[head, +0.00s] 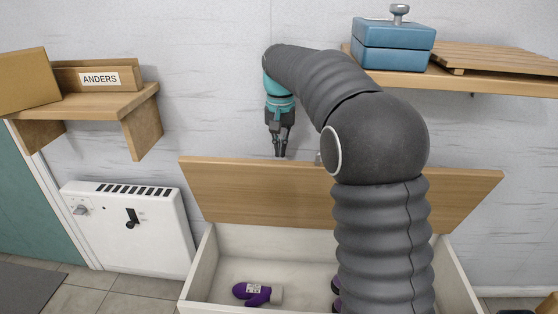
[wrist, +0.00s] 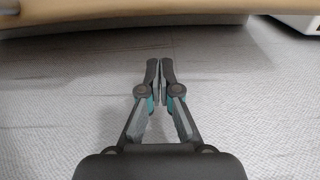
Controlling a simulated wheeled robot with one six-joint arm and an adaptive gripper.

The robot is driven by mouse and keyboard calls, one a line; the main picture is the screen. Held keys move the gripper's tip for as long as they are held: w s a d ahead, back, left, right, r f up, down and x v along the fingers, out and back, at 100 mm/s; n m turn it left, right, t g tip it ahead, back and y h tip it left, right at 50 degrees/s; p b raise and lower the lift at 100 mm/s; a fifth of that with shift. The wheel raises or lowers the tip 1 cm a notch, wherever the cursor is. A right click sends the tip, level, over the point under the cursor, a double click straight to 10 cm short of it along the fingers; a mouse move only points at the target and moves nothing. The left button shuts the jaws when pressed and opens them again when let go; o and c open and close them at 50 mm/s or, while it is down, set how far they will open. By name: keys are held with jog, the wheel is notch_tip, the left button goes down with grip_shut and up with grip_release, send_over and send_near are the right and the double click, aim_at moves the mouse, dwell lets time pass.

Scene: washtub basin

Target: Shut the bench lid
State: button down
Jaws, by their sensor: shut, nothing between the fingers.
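The bench lid (head: 255,190) is a wooden board standing raised at the back of the white bench box (head: 204,262), near the wall. My gripper (head: 280,154) points down just above the lid's top edge, left of the lid's middle. Its fingers are shut and empty. In the wrist view my gripper (wrist: 166,62) shows with the fingertips together against the pale wall, and a wooden edge (wrist: 130,16) runs across the top. I cannot tell whether the fingertips touch the lid. My arm hides the lid's right middle part.
A purple bottle (head: 256,293) lies inside the box; another purple thing is partly hidden by my arm. A white heater (head: 130,235) is left of the box. Shelves hold a box labelled ANDERS (head: 98,78) at left and a blue case (head: 392,46) at right.

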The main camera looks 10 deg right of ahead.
jog(key=shift+s+a+f, duration=0.1)
jog(key=shift+s+f, duration=0.05)
jog(key=shift+s, duration=0.5)
jog(key=shift+s+a+f, duration=0.15)
jog(key=shift+s+f, duration=0.05)
jog(key=shift+s, duration=0.4)
jog(key=shift+s+a+f, duration=0.1)
jog(key=shift+s+f, duration=0.05)
jog(key=shift+s, duration=0.5)
